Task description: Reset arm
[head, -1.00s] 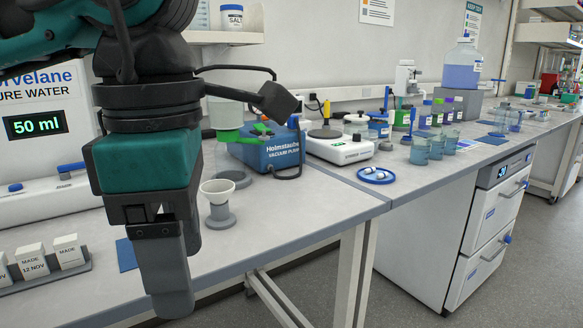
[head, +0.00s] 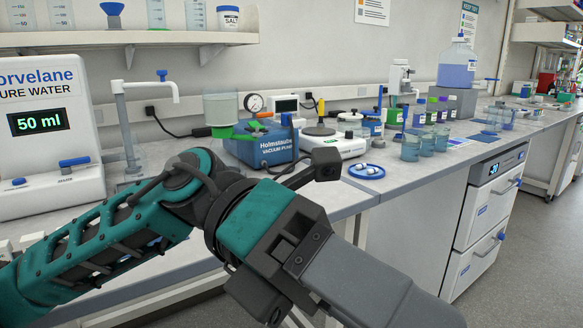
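My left arm (head: 115,235) comes in from the lower left, teal and black, and crosses in front of the bench. My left gripper (head: 400,305) points to the lower right, in front of the bench edge. Its grey fingers show as one block from the side, so their gap is hidden. No object shows in it. My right gripper is not in view.
The bench holds a water dispenser (head: 45,120), a blue vacuum pump (head: 258,150), a hotplate (head: 335,145), a blue dish (head: 366,171) and several beakers (head: 411,148). A drawer cabinet (head: 490,200) stands below. The floor (head: 540,260) at right is clear.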

